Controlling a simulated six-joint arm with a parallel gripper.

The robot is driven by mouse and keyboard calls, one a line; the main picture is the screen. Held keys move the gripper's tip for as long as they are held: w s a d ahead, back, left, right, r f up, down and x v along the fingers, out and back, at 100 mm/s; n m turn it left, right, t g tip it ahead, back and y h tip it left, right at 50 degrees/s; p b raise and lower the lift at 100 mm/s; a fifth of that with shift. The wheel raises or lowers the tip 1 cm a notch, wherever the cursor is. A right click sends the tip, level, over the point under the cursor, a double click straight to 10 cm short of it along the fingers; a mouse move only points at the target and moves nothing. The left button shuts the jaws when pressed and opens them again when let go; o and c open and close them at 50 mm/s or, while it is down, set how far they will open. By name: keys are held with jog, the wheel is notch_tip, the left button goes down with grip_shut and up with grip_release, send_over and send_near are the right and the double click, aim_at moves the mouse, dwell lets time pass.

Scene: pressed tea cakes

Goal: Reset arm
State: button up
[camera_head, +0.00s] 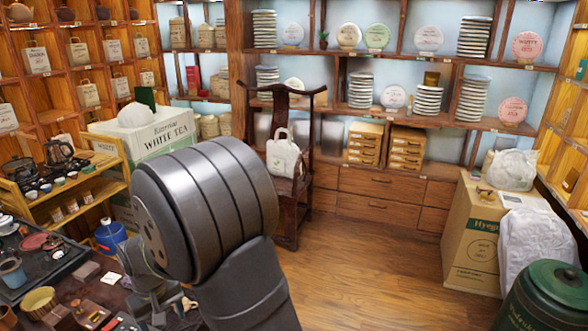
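My arm's large dark grey joint fills the lower middle of the view, with a link running down to the bottom edge. My gripper (158,303) shows partly below and left of this joint, low over the dark tea table (88,291). Its fingertips are small and mixed in with the table items, so I cannot tell whether they are apart or hold anything.
A blue jar (109,236) stands close left of my arm. A gold cup (40,301) and small boxes lie on the table. A wooden chair (288,205) with a white bag (284,154) stands behind. Cartons (478,235) and a green canister (548,297) stand right. The middle floor is clear.

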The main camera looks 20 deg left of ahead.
jog(key=w, duration=0.6)
jog(key=s+a+f, duration=0.4)
jog(key=a, duration=0.1)
jog(key=s+a+f, duration=0.2)
jog(key=s, duration=0.1)
jog(key=shift+a, duration=0.25)
jog(key=shift+s+a+f, duration=0.15)
jog(key=shift+f, duration=0.35)
jog(key=shift+s+a+f, duration=0.15)
jog(key=shift+f, duration=1.05)
jog(key=shift+o, duration=0.2)
